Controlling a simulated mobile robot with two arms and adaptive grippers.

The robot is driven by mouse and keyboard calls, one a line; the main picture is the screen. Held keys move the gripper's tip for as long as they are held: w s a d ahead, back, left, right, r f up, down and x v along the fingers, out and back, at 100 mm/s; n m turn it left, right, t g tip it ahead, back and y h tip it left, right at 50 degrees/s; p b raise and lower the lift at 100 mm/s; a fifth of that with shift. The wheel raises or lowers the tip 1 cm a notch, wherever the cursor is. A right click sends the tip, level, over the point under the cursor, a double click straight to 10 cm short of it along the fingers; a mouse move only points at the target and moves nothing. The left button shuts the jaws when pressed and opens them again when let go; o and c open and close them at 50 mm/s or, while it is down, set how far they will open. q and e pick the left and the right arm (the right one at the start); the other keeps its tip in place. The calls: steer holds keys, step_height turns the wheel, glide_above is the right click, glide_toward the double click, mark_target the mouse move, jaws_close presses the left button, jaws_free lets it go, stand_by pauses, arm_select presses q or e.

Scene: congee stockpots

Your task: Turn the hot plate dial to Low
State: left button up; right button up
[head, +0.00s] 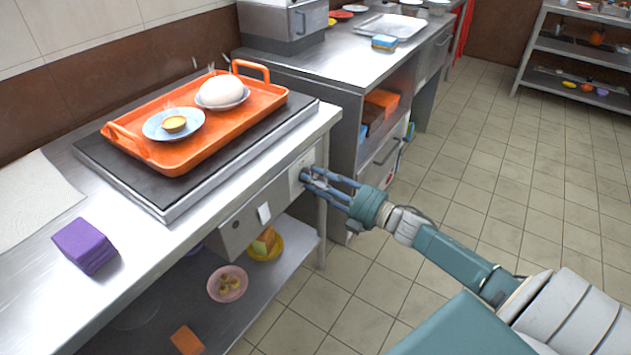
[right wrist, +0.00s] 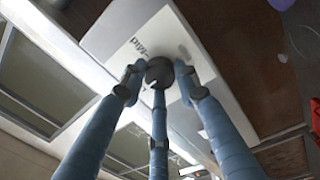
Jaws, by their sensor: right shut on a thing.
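The dark hot plate (head: 101,161) lies on the steel counter under an orange tray. Its pale control panel (head: 301,163) is on the counter's front face near the right corner. My right gripper (head: 311,181) reaches to this panel from the right. In the right wrist view, its blue fingers close around the dark round dial (right wrist: 160,73). A label that seems to read "Mild" (right wrist: 138,47) shows beside the dial on the white panel. Other markings are hidden or blurred, so I cannot tell the exact dial setting. My left gripper is out of view.
The orange tray (head: 173,155) holds a plate with a white bun-like thing (head: 221,89) and a saucer with a yellow tart (head: 174,124). A purple block (head: 85,246) sits on the counter. A lower shelf (head: 270,285) holds bowls. The tiled floor is clear.

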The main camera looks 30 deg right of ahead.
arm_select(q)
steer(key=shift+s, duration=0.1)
arm_select(e)
steer(key=shift+f, duration=0.15)
steer(key=o, duration=1.2)
steer(key=shift+c, duration=0.2)
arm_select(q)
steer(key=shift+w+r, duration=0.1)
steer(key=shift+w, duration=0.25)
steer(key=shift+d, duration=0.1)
arm_select(e)
steer(key=shift+s, duration=0.15)
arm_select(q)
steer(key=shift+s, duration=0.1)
arm_select(e)
steer(key=r+v, duration=0.1)
steer(key=v, duration=1)
steer(key=shift+s+d+f, duration=0.2)
steer(key=shift+s+f, duration=0.15)
steer(key=shift+s, duration=0.05)
